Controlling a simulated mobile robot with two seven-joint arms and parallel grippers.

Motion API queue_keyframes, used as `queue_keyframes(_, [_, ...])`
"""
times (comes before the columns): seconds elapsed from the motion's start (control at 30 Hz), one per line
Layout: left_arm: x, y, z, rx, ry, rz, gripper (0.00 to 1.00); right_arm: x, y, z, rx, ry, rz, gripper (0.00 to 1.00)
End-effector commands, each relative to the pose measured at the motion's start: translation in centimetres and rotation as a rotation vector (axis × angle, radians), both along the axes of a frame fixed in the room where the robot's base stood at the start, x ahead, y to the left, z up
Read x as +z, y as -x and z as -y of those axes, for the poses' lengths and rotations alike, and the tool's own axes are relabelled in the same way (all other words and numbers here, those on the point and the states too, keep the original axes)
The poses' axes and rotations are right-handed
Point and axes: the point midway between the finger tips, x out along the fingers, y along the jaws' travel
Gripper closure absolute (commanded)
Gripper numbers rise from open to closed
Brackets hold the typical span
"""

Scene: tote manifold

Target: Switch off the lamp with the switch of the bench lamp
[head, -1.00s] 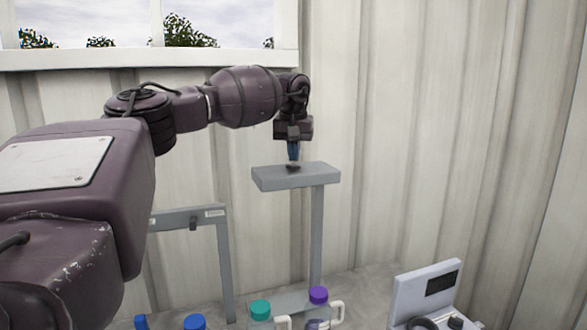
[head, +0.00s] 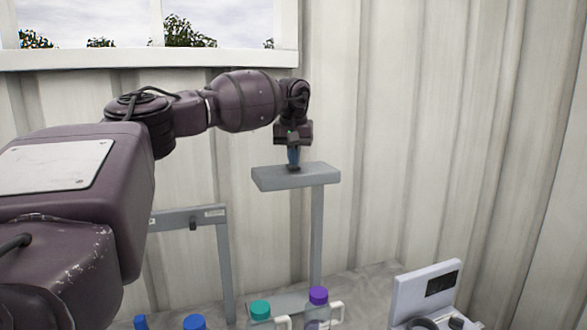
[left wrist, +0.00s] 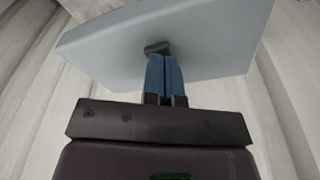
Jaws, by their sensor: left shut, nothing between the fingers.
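The bench lamp has a flat grey head (head: 318,175) on an upright grey post. Its small dark switch (head: 293,167) sits on top of the lamp head, and the switch also shows in the left wrist view (left wrist: 157,47). My left gripper (head: 293,163) points down at the switch with its blue fingers together and nothing between them. In the left wrist view the fingertips (left wrist: 163,57) are at the switch and appear to touch it. The fingers partly cover the switch. I cannot tell whether the lamp is lit. My right gripper is not in view.
Bottles with teal (head: 260,309), purple (head: 318,295) and blue (head: 194,322) caps stand below the lamp. A grey frame (head: 188,216) stands to the left. An open light case (head: 427,290) sits at the lower right. A corrugated wall is behind.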

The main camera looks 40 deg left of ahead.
Motion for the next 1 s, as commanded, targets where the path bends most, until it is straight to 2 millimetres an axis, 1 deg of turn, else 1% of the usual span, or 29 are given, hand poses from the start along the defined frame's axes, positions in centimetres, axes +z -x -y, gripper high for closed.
queue_keyframes(0.2, [-0.3,0.0,0.0,0.0,0.0,0.0,1.0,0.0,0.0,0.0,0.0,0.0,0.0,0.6])
queue_keyframes(0.33, [0.1,0.0,0.0,0.0,0.0,0.0,1.0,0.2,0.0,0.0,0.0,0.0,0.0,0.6])
queue_keyframes(0.67, [2.2,0.0,0.0,0.0,-0.001,-0.001,1.0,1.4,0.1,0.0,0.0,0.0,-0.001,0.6])
queue_keyframes(1.0, [4.3,0.0,0.0,0.0,-0.001,0.001,1.0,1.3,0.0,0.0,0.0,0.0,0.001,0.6])
